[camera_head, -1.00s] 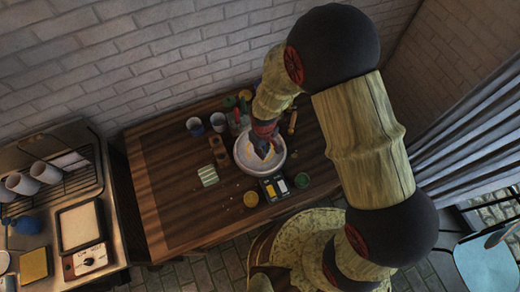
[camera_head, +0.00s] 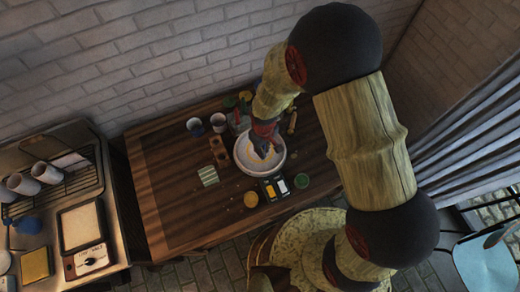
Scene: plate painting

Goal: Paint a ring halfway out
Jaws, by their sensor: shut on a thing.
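A white round plate (camera_head: 243,158) lies on the wooden table under my gripper, with yellowish marks on its face. My gripper (camera_head: 262,152) is over the plate, right of its middle, pointing down. It is shut on a thin tool that looks like a brush; the tool is small and mostly hidden by the gripper. I cannot tell whether its tip touches the plate. A dark paint box (camera_head: 272,188) with yellow and white pads lies just in front of the plate.
Cups (camera_head: 218,122) and a wooden block with holes (camera_head: 218,152) stand left of the plate. A striped cloth (camera_head: 208,176), a yellow pot (camera_head: 251,199) and a green pot (camera_head: 302,181) lie nearby. The table's left part (camera_head: 165,200) is clear.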

